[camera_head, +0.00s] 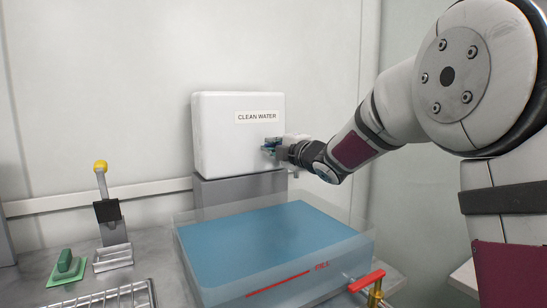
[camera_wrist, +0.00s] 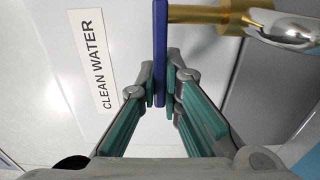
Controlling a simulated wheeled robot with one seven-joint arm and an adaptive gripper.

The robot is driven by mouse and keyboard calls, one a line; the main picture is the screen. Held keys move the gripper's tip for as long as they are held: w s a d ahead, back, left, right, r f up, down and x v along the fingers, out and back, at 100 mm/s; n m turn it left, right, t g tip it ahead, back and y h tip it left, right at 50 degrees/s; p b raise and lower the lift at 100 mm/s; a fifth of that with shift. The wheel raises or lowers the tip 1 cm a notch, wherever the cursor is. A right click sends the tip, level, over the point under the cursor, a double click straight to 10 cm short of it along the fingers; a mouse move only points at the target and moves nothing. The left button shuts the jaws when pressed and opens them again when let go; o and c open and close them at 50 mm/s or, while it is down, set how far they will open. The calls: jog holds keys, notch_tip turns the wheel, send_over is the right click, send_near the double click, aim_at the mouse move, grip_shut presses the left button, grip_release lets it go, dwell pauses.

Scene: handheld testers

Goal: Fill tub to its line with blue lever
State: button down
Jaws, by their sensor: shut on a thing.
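The blue lever (camera_wrist: 160,50) stands on a brass valve at the front of the white tank labelled CLEAN WATER (camera_head: 225,130). My gripper (camera_wrist: 160,88) is shut on the blue lever, with its green pads on both sides of it. In the head view my gripper (camera_head: 272,146) is at the tank's right front, and hides most of the lever. The clear tub (camera_head: 182,216) below holds blue water (camera_head: 270,240). A red line (camera_head: 278,285) marked FILL is on its front wall.
A metal spout (camera_wrist: 285,28) joins the brass valve. A red-handled valve (camera_head: 367,280) sticks out at the tub's front right. A yellow-knobbed lever stand (camera_head: 101,190), a green block (camera_head: 65,264) and a metal rack (camera_head: 110,298) are at left. No stream of water is visible.

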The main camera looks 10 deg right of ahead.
jog(key=shift+w+m+h+b, duration=0.15)
jog(key=shift+m+h+b, duration=0.15)
jog(key=shift+h+b, duration=0.2)
jog(key=c, duration=1.7)
grip_release()
jog(key=v, duration=1.2)
jog(key=shift+f, duration=0.25)
jog(key=shift+t, duration=0.3)
